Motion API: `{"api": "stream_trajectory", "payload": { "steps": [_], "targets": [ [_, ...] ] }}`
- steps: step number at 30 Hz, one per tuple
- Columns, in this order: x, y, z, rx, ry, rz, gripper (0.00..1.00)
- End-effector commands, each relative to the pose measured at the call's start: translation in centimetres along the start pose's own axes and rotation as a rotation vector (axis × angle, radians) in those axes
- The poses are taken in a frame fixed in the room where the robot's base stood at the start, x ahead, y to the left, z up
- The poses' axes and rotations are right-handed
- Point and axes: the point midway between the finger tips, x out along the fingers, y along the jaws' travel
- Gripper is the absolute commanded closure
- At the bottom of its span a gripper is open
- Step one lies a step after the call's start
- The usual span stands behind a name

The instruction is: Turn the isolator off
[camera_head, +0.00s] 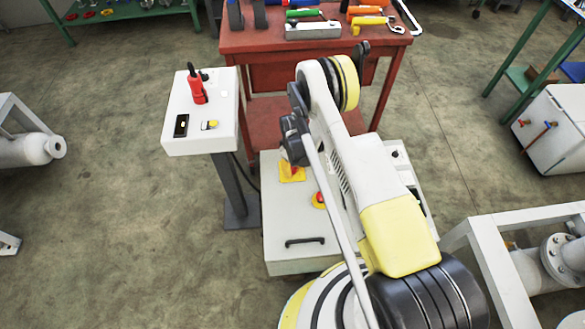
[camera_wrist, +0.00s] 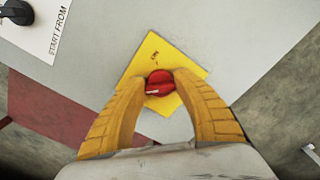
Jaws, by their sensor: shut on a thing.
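The isolator is a red rotary knob (camera_wrist: 159,83) on a yellow square plate (camera_wrist: 166,53), fixed to a pale grey cabinet face. In the wrist view the plate appears as a tilted diamond. My gripper (camera_wrist: 160,80) has two yellow fingers closed around the knob, one on each side. A white mark shows on the knob's near edge. In the head view the yellow plate (camera_head: 291,177) shows on the white cabinet (camera_head: 296,238), just below the end of my arm. My fingers are hard to make out there.
A white control pedestal (camera_head: 202,110) with a red lever stands to the left. A red tool bench (camera_head: 315,45) is behind.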

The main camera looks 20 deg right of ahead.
Motion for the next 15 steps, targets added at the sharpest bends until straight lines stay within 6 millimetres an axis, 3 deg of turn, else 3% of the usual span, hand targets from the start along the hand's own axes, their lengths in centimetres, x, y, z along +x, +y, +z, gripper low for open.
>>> {"api": "stream_trajectory", "payload": {
  "steps": [10,11,12,13,15],
  "targets": [
    [0.05,-0.03,0.03,-0.002,-0.001,0.000,0.96],
    [0.05,-0.03,0.03,-0.002,-0.001,0.000,0.60],
    [0.05,-0.03,0.03,-0.002,-0.001,0.000,0.47],
    [0.05,-0.03,0.03,-0.002,-0.001,0.000,0.42],
    [0.04,-0.02,0.02,-0.002,-0.001,0.000,0.42]
  ]
}}
